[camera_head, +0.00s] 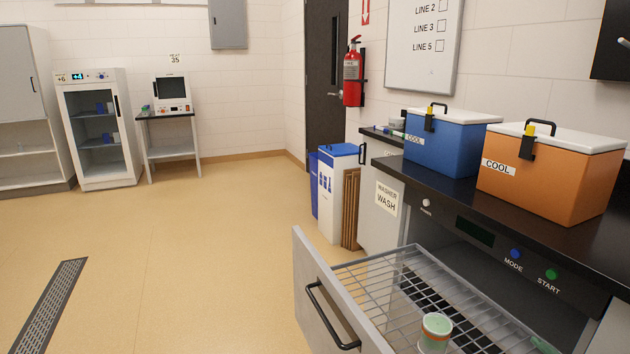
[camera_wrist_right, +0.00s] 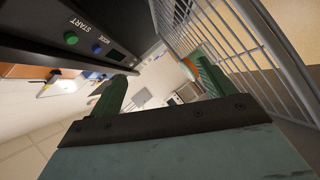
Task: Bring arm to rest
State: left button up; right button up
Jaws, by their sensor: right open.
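My right gripper (camera_wrist_right: 160,76) shows in the right wrist view with its two green fingers spread apart and nothing between them. It is beside the wire rack of the pulled-out washer drawer (camera_head: 322,296). In the head view only a small green piece, likely a fingertip of it, shows at the lower right edge. An orange and white edge by one finger in the wrist view may be this cup, partly hidden. My left gripper is out of view.
The open washer drawer juts out below the black counter (camera_head: 450,190). A blue cooler (camera_head: 440,148) and an orange cooler (camera_head: 545,185), both lidded, stand on the counter. A white bin (camera_head: 335,195) stands beyond. The floor (camera_head: 190,240) at left is clear.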

jog(key=s+d+f+m+g+h, duration=0.2)
jog(key=s+d+f+g, duration=0.25)
jog(key=s, duration=0.35)
jog(key=s+d+f+m+g+h, duration=0.25)
jog(key=s+d+f+g, duration=0.2)
jog(key=s, duration=0.35)
jog(key=s+a+f+m+g+y, duration=0.1)
jog(key=s+a+f+m+y, duration=0.15)
jog(key=a, duration=0.55)
jog(key=s+a+f+m+y, duration=0.1)
jog(key=a+f+y, duration=0.15)
jog(key=a, duration=0.55)
jog(key=s+a+f+m+g+y, duration=0.15)
jog(key=a+f, duration=0.25)
jog(key=a, duration=0.4)
pick_arm(q)
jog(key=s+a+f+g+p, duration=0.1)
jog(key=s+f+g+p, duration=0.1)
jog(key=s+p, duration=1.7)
jog(key=p, duration=0.8)
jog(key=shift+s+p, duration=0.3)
jog(key=shift+p, duration=0.1)
pick_arm(e)
jog(key=s+d+f+g, duration=0.1)
jog(key=s+f, duration=0.1)
jog(key=s, duration=1.8)
jog(key=shift+s+g, duration=0.15)
jog(key=shift+g, duration=0.2)
